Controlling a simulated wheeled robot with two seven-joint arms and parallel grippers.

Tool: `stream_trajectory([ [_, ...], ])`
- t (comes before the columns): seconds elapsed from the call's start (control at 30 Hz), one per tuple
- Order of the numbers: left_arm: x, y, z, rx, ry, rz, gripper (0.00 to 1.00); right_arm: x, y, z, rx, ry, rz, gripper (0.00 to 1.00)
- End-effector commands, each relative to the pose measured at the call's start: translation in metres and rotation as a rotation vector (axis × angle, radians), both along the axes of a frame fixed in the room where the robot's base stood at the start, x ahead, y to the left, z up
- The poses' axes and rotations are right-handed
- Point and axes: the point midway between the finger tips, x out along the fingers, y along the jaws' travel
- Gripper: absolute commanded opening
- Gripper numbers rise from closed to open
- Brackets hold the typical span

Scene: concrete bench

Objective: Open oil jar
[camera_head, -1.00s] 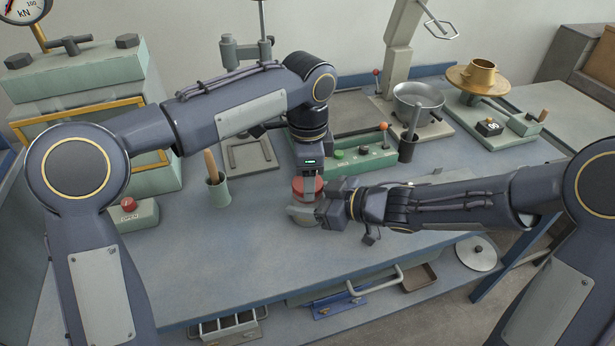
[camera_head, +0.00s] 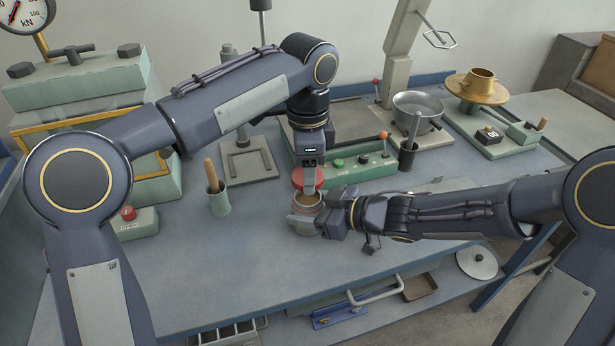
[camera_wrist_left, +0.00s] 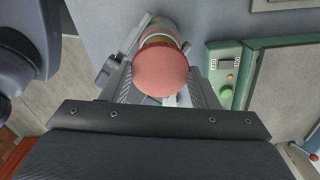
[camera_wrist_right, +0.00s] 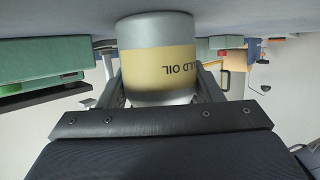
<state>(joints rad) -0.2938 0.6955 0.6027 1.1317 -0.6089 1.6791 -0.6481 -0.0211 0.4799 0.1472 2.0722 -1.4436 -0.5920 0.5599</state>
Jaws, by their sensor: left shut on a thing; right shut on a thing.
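The oil jar (camera_head: 303,222) is a grey metal jar standing upright on the bench. My right gripper (camera_head: 328,217) is shut around its body from the right. In the right wrist view the jar (camera_wrist_right: 158,60) fills the jaws, and its cream label with "LD OIL" appears upside down. The red lid (camera_head: 300,180) is above the jar, tilted or slightly offset toward the back, and the jar's brownish open mouth shows below it. My left gripper (camera_head: 309,184) points down and is shut on the lid. In the left wrist view the round lid (camera_wrist_left: 160,70) hides part of the jar.
A green button box (camera_head: 362,165) is just behind the jar. A green cup with a wooden handle (camera_head: 218,200) and a red-button box (camera_head: 136,222) stand left. A metal pot (camera_head: 418,108) is back right. The bench front (camera_head: 220,265) is clear.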

Motion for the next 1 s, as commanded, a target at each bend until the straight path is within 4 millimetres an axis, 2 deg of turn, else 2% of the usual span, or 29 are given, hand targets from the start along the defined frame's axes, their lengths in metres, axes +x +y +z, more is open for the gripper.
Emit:
stream_trajectory([
  [0.1,0.000,0.000,0.010,-0.001,-0.001,0.000,0.27,0.000,0.000,0.000,0.000,0.000,0.000,0.00],
  [0.33,0.000,0.000,0.011,0.001,0.000,-0.001,0.27,0.000,0.000,0.000,0.000,0.000,0.000,0.00],
  [0.37,0.000,0.000,0.011,0.001,0.000,-0.001,0.27,0.000,0.000,0.000,0.000,0.000,0.000,0.61],
  [0.53,0.000,0.000,0.011,0.001,0.000,0.000,0.27,0.000,0.000,0.000,0.000,0.000,0.000,0.83],
  [0.87,0.000,0.000,0.013,0.000,0.000,0.000,0.27,-0.001,-0.002,0.002,0.000,0.000,-0.001,0.85],
  [1.0,0.000,0.000,0.019,0.000,0.000,0.000,0.27,-0.007,-0.016,0.009,0.000,-0.001,-0.005,0.85],
])
